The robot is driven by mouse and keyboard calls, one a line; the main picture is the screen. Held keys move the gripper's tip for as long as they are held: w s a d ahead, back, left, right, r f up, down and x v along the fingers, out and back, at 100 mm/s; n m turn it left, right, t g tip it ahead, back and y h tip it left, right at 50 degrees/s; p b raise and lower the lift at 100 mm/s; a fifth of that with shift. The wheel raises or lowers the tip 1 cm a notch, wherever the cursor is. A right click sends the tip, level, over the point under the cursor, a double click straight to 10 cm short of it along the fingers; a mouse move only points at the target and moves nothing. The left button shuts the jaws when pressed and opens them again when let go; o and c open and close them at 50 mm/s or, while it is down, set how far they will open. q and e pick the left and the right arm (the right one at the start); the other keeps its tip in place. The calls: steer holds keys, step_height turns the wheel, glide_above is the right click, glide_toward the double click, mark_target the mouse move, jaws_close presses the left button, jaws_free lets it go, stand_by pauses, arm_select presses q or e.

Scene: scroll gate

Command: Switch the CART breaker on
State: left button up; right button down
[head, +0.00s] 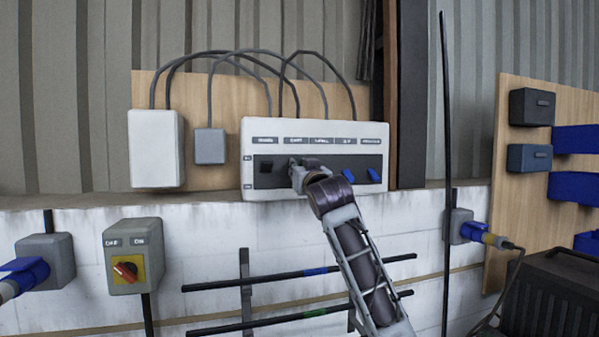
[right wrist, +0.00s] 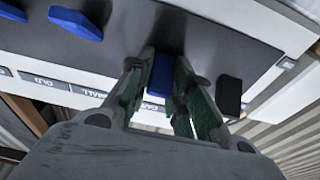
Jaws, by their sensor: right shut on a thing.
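The white breaker panel (head: 350,127) is mounted on a wooden board, with a row of labels above a dark strip of levers. My right gripper (head: 300,177) reaches up to the lever under the CART label (head: 295,141). In the right wrist view, upside down, my right gripper (right wrist: 166,92) has its fingers on both sides of the blue CART lever (right wrist: 160,76). That lever sits nearer the labels than the neighbouring blue lever (right wrist: 76,22), about level with the black lever (right wrist: 230,97). The head view hides the CART lever behind the gripper. My left gripper is out of view.
More blue levers (head: 374,176) stand right of my gripper. A white box (head: 156,150) and a small grey box (head: 209,146) are left of the panel. A red rotary switch (head: 125,271) and horizontal rods (head: 260,281) are below.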

steer(key=shift+r+g, duration=0.25)
steer(key=shift+g, duration=0.15)
steer(key=shift+w+r+g, duration=0.1)
steer(key=shift+r+g, duration=0.05)
steer(key=shift+g, duration=0.25)
steer(key=c, duration=1.3)
jaws_free()
steer(key=shift+v, duration=5.95)
steer(key=shift+a, duration=0.1)
